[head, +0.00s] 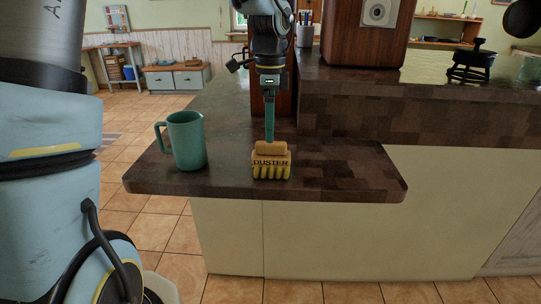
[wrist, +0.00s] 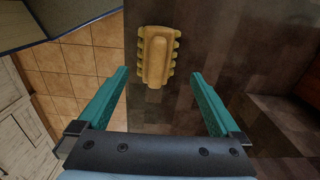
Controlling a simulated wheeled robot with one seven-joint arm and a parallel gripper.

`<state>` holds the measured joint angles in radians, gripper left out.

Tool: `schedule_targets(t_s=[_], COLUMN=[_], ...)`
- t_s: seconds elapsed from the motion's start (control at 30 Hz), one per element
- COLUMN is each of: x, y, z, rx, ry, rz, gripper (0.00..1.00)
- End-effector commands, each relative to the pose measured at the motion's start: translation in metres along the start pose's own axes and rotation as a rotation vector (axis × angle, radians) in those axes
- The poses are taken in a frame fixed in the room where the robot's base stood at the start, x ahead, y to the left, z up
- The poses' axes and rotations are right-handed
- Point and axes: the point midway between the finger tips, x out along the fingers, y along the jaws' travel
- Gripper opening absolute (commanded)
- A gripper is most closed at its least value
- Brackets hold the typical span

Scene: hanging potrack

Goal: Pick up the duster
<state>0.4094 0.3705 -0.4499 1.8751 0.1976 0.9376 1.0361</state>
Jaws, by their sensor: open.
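The duster (head: 271,164) is a yellow-tan block marked "DUSTER" with a rounded handle on top and yellow bristles below. It rests on the dark wooden counter (head: 340,173) near its front edge. In the wrist view the duster (wrist: 157,56) lies beyond the fingertips, roughly centred between the lines of the two fingers. My gripper (head: 269,138) has teal fingers and points down just above or behind the duster in the head view; the exact gap is hard to tell there. In the wrist view my gripper (wrist: 158,75) is open with nothing between its fingers.
A teal mug (head: 186,141) stands on the counter left of the duster. A raised counter section (head: 400,105) with a brown wooden box-like object (head: 365,40) and a black pot stand (head: 471,64) lies behind. The counter right of the duster is clear.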

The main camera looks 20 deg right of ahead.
Motion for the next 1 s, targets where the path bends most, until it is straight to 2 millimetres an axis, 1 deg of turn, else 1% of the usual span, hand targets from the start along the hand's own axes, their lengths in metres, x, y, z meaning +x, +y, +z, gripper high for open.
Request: schedule_targets(t_s=[0.07, 0.3, 0.57, 0.7, 0.8, 0.9, 1.0], x=[0.006, 0.043, 0.062, 0.082, 0.096, 0.104, 0.106], y=[0.0, 0.001, 0.003, 0.007, 0.006, 0.006, 0.005], z=[-0.004, -0.004, -0.003, -0.002, -0.002, -0.002, -0.002], rx=[0.028, 0.025, 0.023, 0.023, 0.022, 0.021, 0.02], ry=[-0.001, -0.001, -0.001, -0.001, -0.001, 0.0, 0.0], rz=[0.006, 0.006, 0.006, 0.008, 0.005, 0.004, 0.002], gripper=[1.0, 1.0, 1.0, 1.0, 1.0, 1.0, 1.0])
